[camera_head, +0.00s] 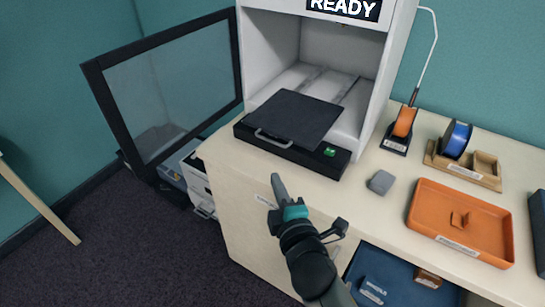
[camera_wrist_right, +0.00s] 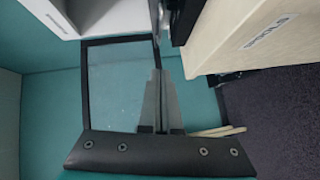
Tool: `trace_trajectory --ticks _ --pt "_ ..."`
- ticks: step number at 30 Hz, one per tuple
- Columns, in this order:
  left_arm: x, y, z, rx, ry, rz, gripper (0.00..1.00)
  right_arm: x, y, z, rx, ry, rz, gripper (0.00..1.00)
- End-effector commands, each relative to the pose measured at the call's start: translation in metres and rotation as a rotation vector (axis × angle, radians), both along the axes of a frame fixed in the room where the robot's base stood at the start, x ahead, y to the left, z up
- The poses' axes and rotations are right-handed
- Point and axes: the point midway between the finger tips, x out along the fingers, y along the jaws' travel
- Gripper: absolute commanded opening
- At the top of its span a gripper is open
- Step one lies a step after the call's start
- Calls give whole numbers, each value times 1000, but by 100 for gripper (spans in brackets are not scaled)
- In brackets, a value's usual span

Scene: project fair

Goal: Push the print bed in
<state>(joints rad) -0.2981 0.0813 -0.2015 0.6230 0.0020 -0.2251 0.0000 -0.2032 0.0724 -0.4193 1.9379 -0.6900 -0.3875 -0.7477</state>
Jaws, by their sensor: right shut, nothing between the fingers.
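The print bed (camera_head: 297,118) is a flat dark plate with a grey handle (camera_head: 273,139) on its front edge. It sits on a black base (camera_head: 318,158) with a green part at its right, and juts out of the front of the white 3D printer (camera_head: 270,45). The printer's glass door (camera_head: 175,85) stands wide open to the left. My right gripper (camera_head: 277,180) is shut and empty, in front of the counter and below the handle, apart from the bed. Its closed fingers also show in the wrist view (camera_wrist_right: 158,76). My left gripper is out of view.
On the counter (camera_head: 225,158) right of the printer are a small grey block (camera_head: 381,182), an orange tray (camera_head: 425,205), an orange spool (camera_head: 404,121) and a blue spool (camera_head: 456,139). An open blue drawer (camera_head: 405,290) lies below.

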Motion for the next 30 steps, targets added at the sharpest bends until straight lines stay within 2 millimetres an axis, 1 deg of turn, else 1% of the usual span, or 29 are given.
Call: trace_trajectory --ticks 2,5,8,18,22,27,30 --pt "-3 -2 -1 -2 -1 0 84 3 1 3 -4 -9 1 0" --pt "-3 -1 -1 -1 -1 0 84 12 2 2 -3 -9 1 0" --pt "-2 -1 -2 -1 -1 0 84 25 5 0 -2 -9 0 0" --pt "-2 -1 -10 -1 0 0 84 79 15 -9 0 -7 1 0" --pt "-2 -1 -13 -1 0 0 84 98 19 -13 0 -6 0 0" --pt "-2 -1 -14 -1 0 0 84 118 4 -18 -3 -5 -1 0" --pt "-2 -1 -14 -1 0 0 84 124 -1 -19 -2 -6 1 0"
